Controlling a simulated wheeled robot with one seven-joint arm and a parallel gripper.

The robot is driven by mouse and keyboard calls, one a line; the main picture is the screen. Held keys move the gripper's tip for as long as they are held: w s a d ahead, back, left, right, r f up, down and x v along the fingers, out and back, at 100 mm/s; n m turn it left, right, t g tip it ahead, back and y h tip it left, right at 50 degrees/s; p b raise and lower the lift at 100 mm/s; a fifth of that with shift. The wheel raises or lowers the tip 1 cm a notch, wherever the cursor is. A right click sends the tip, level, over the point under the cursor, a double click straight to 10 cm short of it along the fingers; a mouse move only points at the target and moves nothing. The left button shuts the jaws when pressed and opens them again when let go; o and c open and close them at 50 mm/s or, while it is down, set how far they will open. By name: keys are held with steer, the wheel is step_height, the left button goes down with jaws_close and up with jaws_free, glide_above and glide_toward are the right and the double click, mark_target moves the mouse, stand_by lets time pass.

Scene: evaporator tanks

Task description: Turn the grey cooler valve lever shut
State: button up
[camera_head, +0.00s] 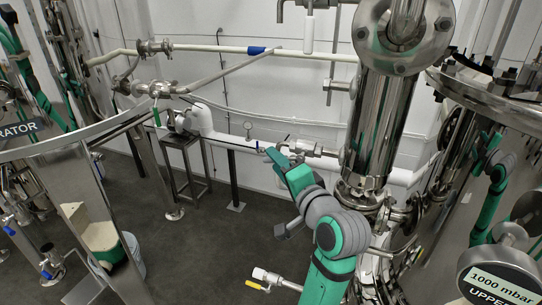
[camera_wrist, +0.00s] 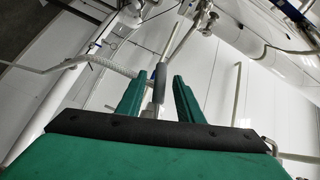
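In the wrist view a grey lever sleeve (camera_wrist: 161,76) stands between the tips of the two green fingers of my gripper (camera_wrist: 158,92). The fingers are apart, with a gap on each side of the sleeve; I cannot tell how deep it lies between them. Pale metal parts show behind and below the sleeve, partly hidden by the gripper. In the head view my gripper (camera_head: 272,155) reaches up and left, close to a metal valve fitting (camera_head: 308,150) on the pipe left of the shiny column. The grey lever is not clearly made out there.
The shiny vertical column (camera_head: 376,125) stands just right of my gripper. A white horizontal pipe (camera_head: 225,142) runs along the wall behind. A yellow-handled valve (camera_head: 262,285) sits low in front. A steel tank rim (camera_head: 70,145) is at left. Dark floor (camera_head: 190,255) is open between.

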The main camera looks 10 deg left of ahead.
steer(key=v, duration=0.5)
